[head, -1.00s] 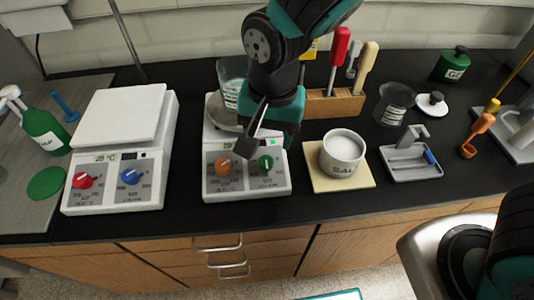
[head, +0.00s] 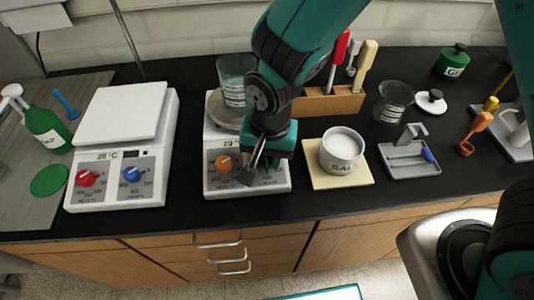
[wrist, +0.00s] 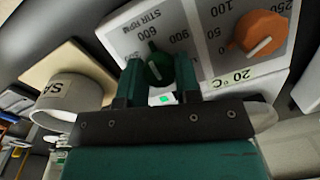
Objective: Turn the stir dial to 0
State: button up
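The stir dial is a green knob with a white pointer line, in the wrist view (wrist: 158,68), beside the "STIR RPM" print on the hotplate's front panel (head: 215,188). In the head view my gripper (head: 258,168) covers the green dial. An orange dial (wrist: 258,33), the heat one, sits beside it and also shows in the head view (head: 224,163).
A glass beaker (head: 236,82) stands on the hotplate. A second hotplate (head: 118,140) with red and blue dials is at left. A salt bowl (head: 341,152) on a pale board stands close on the right. A wooden tool block (head: 325,104) is behind.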

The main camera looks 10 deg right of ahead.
jog(key=shift+n, duration=0.4)
jog(key=n, duration=0.3)
jog(key=shift+r+h+p, duration=0.1)
jog(key=shift+h+p, duration=0.2)
jog(key=shift+h, duration=0.1)
jog(key=n, duration=0.3)
jog(key=shift+a+h, duration=0.1)
jog(key=shift+h, duration=0.3)
jog(key=n, duration=0.4)
jog(key=shift+a+p, duration=0.1)
jog(key=shift+p, duration=0.2)
jog(key=n+t+h, duration=0.1)
jog(key=n, duration=0.2)
jog(key=shift+n, duration=0.3)
jog(key=n+p, duration=0.1)
jog(key=n, duration=0.3)
jog(key=shift+s+t, duration=0.1)
jog(key=shift+t, duration=0.3)
jog(key=n+t, duration=0.1)
jog(key=n, duration=0.4)
jog(key=shift+p, duration=0.35)
jog(key=shift+n, duration=0.3)
